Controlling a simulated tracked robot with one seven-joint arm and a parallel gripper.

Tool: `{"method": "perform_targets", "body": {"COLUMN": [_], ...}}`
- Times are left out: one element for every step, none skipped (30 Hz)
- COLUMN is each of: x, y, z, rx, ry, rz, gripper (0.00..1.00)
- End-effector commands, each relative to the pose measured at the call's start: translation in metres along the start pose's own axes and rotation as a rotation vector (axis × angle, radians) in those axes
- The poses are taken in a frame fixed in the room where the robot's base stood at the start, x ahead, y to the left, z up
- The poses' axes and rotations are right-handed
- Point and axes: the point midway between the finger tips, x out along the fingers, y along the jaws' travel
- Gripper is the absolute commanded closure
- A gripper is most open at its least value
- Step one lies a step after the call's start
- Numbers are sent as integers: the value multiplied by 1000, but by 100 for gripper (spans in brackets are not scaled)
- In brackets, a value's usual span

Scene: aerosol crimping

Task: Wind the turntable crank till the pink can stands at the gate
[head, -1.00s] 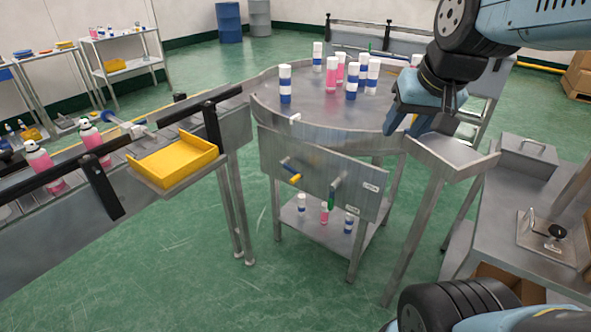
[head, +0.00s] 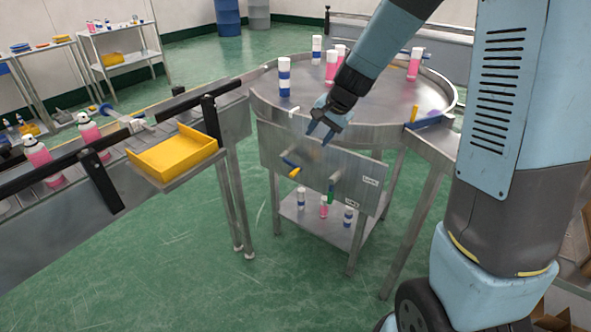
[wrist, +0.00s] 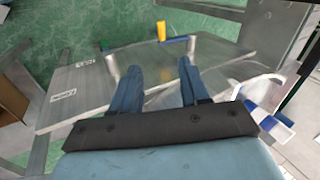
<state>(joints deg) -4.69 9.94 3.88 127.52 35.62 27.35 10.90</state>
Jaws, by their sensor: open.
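The round steel turntable (head: 330,112) carries blue-and-white cans (head: 284,78) at left and pink cans with white caps. One pink can (head: 331,68) stands near the back middle, partly beside my arm, with another just behind it; a third pink can (head: 415,64) stands at the back right. A crank with a yellow handle (head: 294,172) and blue arm sits on the front panel; its yellow handle also shows in the wrist view (wrist: 161,31). My gripper (head: 319,136) is open and empty, above the crank and apart from it; its fingers fill the wrist view (wrist: 158,80).
A green-handled crank (head: 331,187) sits right of the yellow one on the panel (head: 350,170). A blue bar with a yellow end (head: 428,121) lies at the turntable's right-hand outlet. A yellow tray (head: 172,155) and conveyor stand left. Several small cans stand on the lower shelf (head: 335,232).

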Motion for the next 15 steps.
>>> {"method": "perform_targets", "body": {"x": [15,21,29,34,39,43,46,49,52,54,55,58,60,63,67], "y": [0,-1,-2,-2,-2,-3,-3,-3,-3,-3,-3,-3,-3,-3,-3], "z": [-2,-4,-5,-6,-7,-8,-9,-9,-9,-9,-9,-9,-9,-9,-9], "rx": [25,39,55,65,75,85,92,97,102,105,107,108,108,108,108], "ry": [-9,-12,-15,-17,-18,-19,-21,-22,-23,-23,-24,-24,-24,-24,-24], "rz": [4,3,4,4,4,4,5,5,6,6,5,5,5,6,6], "gripper": [55,55,55,55,55,55,55,55,55,55,55,55,55,55,55]}}
